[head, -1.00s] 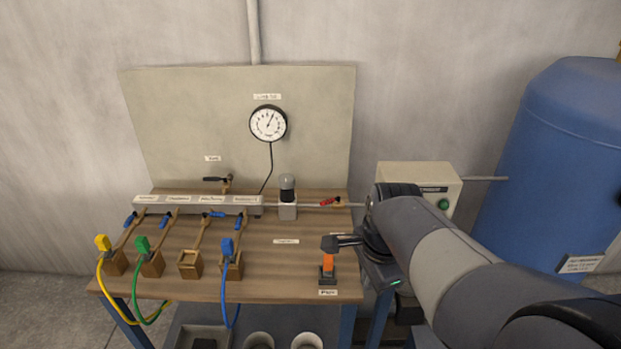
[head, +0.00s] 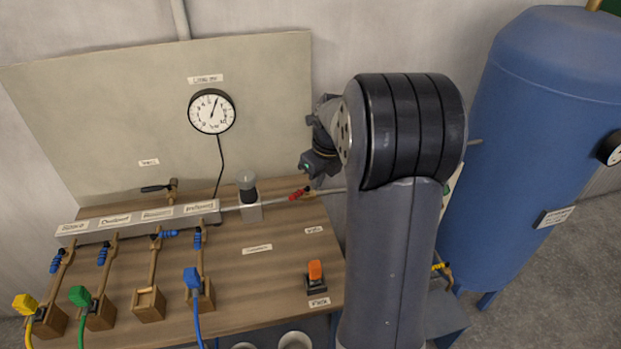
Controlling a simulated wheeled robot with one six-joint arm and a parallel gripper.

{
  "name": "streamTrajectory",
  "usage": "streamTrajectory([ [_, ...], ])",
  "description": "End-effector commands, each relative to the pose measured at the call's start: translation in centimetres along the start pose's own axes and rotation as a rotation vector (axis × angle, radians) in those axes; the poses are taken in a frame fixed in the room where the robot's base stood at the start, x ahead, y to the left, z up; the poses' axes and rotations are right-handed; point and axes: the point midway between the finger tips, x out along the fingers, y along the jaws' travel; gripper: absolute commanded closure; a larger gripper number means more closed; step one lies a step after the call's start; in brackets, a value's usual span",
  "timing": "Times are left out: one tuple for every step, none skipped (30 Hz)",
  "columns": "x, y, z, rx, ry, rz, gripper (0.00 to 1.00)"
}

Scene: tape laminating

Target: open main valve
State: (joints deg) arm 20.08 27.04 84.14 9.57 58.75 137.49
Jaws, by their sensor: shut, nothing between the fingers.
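A valve with a red handle (head: 297,194) sits on the thin metal pipe (head: 328,191) along the back right of the bench. I take it for the main valve. The handle lies roughly along the pipe. My gripper (head: 314,183) is shut and empty. It is just above the right end of the red handle, and I cannot tell whether it touches it. My large arm link covers the pipe further right.
An orange block in a dark holder (head: 315,272) stands at the bench's front right. A dial gauge (head: 211,111) hangs on the back panel. A manifold (head: 140,222) with several blue-handled valves fills the left. A blue tank (head: 540,130) stands at the right.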

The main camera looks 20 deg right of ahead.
Motion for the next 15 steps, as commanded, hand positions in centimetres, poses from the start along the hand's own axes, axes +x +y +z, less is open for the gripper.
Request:
streamTrajectory([
  [1.0, 0.1, -0.1, 0.000, 0.005, 0.004, 1.00],
  [1.6, 0.1, 0.0, -0.001, 0.005, 0.004, 1.00],
  [2.5, 0.1, -0.1, -0.001, 0.005, 0.005, 1.00],
  [3.1, 0.1, -0.1, -0.001, 0.006, 0.005, 1.00],
  [3.8, 0.1, -0.1, -0.002, 0.006, 0.005, 1.00],
  [4.7, 0.1, -0.1, -0.003, 0.006, 0.005, 1.00],
  [5.4, 0.2, -0.1, -0.003, 0.006, 0.005, 1.00],
  [6.0, 0.1, -0.1, -0.003, 0.006, 0.004, 1.00],
  [6.8, 0.1, -0.1, -0.004, 0.006, 0.004, 1.00],
  [7.4, 0.1, -0.1, -0.004, 0.005, 0.003, 1.00],
  [8.0, 0.1, -0.1, -0.004, 0.006, 0.004, 1.00],
  [8.2, 0.1, 0.4, -0.006, 0.002, 0.001, 1.00],
  [8.3, 0.1, 1.0, -0.006, 0.002, 0.001, 1.00],
  [8.5, 0.1, 1.4, -0.006, 0.002, 0.001, 1.00],
  [8.7, 0.1, 1.9, -0.006, 0.001, 0.001, 1.00],
])
